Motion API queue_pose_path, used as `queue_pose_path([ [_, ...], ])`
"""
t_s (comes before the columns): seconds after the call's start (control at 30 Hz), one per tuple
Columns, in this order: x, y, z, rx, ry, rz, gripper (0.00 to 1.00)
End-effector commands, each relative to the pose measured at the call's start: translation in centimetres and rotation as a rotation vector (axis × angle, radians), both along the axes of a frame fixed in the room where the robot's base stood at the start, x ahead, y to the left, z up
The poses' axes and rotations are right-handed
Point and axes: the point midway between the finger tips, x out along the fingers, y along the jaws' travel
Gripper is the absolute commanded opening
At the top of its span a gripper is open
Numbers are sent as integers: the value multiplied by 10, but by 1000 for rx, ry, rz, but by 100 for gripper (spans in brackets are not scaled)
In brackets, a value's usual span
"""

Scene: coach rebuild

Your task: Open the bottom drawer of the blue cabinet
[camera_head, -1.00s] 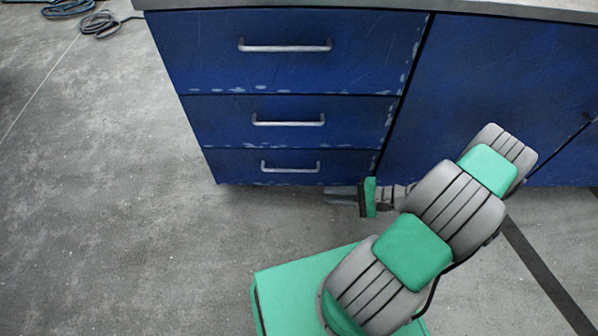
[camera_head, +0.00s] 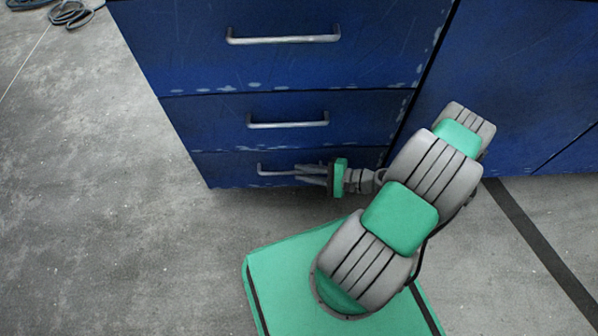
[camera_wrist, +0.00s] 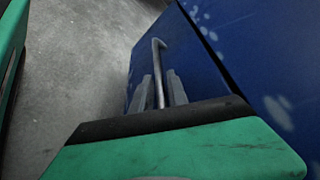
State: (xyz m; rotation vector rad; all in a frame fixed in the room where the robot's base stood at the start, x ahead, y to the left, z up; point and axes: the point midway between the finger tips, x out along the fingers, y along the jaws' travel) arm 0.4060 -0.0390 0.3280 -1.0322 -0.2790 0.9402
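The blue cabinet (camera_head: 290,70) has a stack of 3 drawers on its left side. The bottom drawer (camera_head: 222,168) looks flush with the cabinet front. Its grey bar handle (camera_head: 272,173) shows at its left end; my gripper covers the right part in the head view. My gripper (camera_head: 300,173) is at the handle, reaching in from the right. In the wrist view, the handle (camera_wrist: 158,60) runs between the two fingers of my gripper (camera_wrist: 161,82). The fingers stand apart, one on each side of the bar, with the left finger closer to it.
The middle drawer (camera_head: 180,125) and top drawer (camera_head: 180,50) are shut, each with a bar handle. A blue door panel (camera_head: 520,80) is to the right. Grey floor (camera_head: 110,230) in front and left is clear. A coiled cable (camera_head: 70,14) lies far left.

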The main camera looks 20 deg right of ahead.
Motion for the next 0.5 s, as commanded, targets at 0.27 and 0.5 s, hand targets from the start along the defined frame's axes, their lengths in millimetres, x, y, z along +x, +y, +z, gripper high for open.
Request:
queue_pose_path([
  [0.27,10,13,-3,-1,0,2,20],
  [0.5,9,14,-3,0,0,4,9],
])
